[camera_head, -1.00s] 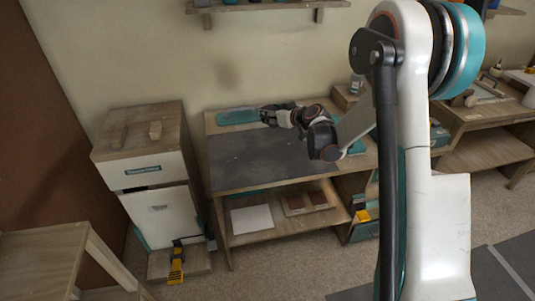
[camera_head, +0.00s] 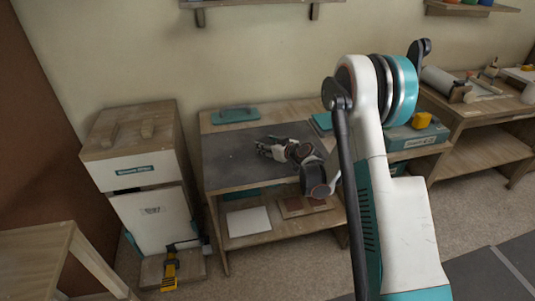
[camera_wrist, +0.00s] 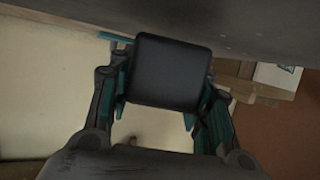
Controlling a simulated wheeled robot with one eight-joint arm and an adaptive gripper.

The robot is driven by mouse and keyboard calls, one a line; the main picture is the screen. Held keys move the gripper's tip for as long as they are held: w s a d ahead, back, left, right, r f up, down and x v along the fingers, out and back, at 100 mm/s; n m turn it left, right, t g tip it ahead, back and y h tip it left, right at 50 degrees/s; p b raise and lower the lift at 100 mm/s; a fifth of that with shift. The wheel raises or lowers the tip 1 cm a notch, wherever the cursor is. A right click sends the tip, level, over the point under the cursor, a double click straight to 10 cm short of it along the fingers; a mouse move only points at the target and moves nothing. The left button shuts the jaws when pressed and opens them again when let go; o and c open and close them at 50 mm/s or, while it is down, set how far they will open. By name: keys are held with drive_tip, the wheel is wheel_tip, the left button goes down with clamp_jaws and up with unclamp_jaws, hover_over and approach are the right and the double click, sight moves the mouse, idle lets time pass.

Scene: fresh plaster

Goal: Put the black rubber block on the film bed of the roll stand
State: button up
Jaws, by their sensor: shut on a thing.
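The black rubber block (camera_wrist: 170,72) shows large in the wrist view, between the two fingers of my gripper (camera_wrist: 165,92), which is shut on it. In the head view my gripper (camera_head: 264,148) is above the dark grey top of the middle bench; the block is too small to make out there. At the far right stands a wooden stand with a white roll (camera_head: 438,81) on top, which looks like the roll stand. Its film bed cannot be clearly told apart. My gripper is well to the left of it.
A teal tray (camera_head: 235,115) lies at the back of the middle bench (camera_head: 222,183). A teal box (camera_head: 415,136) with a yellow thing (camera_head: 421,120) sits between bench and stand. A wooden-topped cabinet (camera_head: 130,150) stands left. Wall shelves hang above.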

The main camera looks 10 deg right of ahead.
wheel_tip(320, 180, down, 3)
drive_tip(key=shift+f+b, duration=0.1)
drive_tip(key=shift+b, duration=0.35)
drive_tip(key=o, duration=1.2)
